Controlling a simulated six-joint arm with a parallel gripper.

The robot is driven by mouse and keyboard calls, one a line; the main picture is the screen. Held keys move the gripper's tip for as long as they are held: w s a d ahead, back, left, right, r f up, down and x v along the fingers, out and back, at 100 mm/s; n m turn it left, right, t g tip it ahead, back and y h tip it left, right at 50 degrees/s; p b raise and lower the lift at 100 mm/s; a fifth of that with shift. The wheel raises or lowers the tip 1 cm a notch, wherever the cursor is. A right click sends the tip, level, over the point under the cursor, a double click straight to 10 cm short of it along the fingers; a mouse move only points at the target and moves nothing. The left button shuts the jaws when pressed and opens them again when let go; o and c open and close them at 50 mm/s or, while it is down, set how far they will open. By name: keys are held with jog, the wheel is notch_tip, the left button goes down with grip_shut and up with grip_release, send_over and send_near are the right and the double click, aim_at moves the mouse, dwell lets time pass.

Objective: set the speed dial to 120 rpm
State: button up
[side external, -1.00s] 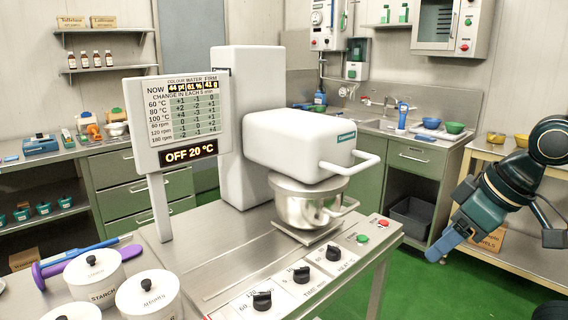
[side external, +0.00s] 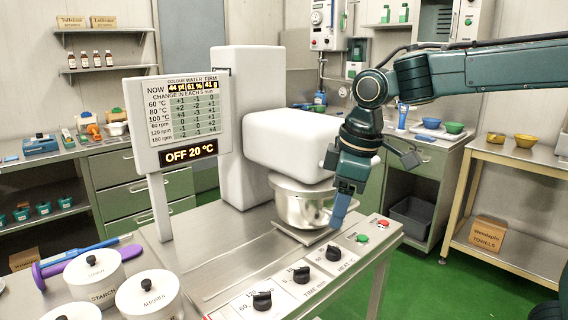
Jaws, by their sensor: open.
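The speed dial (side external: 262,301) is the black knob at the left end of the white control strip on the machine's front edge. The figures 60 and 120 can be read around it, with part of its scale hard to read. Its exact pointer direction is too small to tell. My gripper (side external: 340,212) points down in front of the steel kettle (side external: 297,203), above and to the right of the dial and clear of it. It is open and appears empty; its blue finger shows, and the gap between the fingers is hard to see from this side.
The time dial (side external: 301,274) and heat dial (side external: 333,252) stand right of the speed dial, then green (side external: 362,238) and red (side external: 383,224) buttons. The display board (side external: 190,125) reads OFF 20 °C. White lidded jars (side external: 150,297) stand at the front left.

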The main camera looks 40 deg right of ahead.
jog(key=w+a+f+n+g, duration=0.1)
jog(key=w+a+f+n, duration=0.25)
jog(key=w, duration=0.25)
jog(key=n+g, duration=0.1)
jog(key=n, duration=0.1)
send_over(262, 293)
notch_tip(262, 293, down, 5)
jog(key=shift+f, duration=0.15)
notch_tip(262, 293, down, 14)
jog(key=shift+r, duration=0.1)
dwell(0.3)
jog(key=c, duration=1)
